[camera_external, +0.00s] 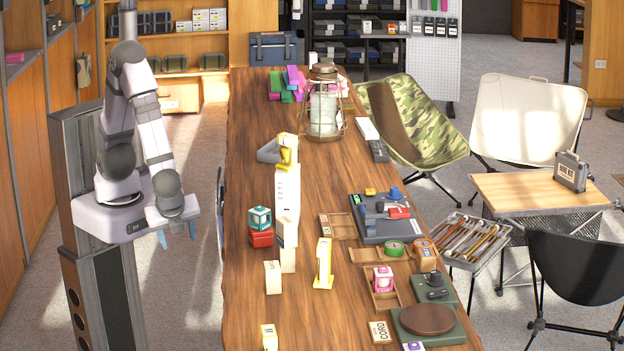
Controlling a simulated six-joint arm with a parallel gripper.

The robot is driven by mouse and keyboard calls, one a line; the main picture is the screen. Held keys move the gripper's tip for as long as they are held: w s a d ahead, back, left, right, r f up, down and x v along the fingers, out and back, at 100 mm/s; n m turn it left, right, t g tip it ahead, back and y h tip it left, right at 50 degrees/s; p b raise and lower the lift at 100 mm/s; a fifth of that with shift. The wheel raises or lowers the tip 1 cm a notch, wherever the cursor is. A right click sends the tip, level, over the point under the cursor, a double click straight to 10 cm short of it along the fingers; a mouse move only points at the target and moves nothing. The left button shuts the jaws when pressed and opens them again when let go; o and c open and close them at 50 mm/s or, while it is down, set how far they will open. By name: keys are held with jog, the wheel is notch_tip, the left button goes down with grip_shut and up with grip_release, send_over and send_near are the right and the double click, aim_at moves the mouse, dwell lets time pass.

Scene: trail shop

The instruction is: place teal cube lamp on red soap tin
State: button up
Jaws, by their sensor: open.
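The teal cube lamp (260,218) has pale faces and teal edges. It sits upright on top of the red soap tin (261,239), near the left edge of the wooden table (245,300). The lamp appears to rest on the tin, roughly centred over it. My gripper (178,236) is open and empty, with blue fingertips pointing down. It is left of the table edge, apart from the lamp and the tin.
White boxes (287,195) stand close right of the lamp, and another white box (272,277) stands in front. A yellow-and-white item (323,263) is farther right. A lantern (324,103) stands at the back. The table's front left is mostly clear.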

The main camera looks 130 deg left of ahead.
jog(key=w+d+r+n+t+h, duration=0.2)
jog(key=w+d+n+t+h, duration=0.3)
jog(key=w, duration=0.1)
jog(key=shift+d+r+n, duration=0.15)
jog(key=shift+d+n, duration=0.15)
jog(key=shift+d, duration=0.1)
notch_tip(320, 180, up, 5)
jog(key=p, duration=0.5)
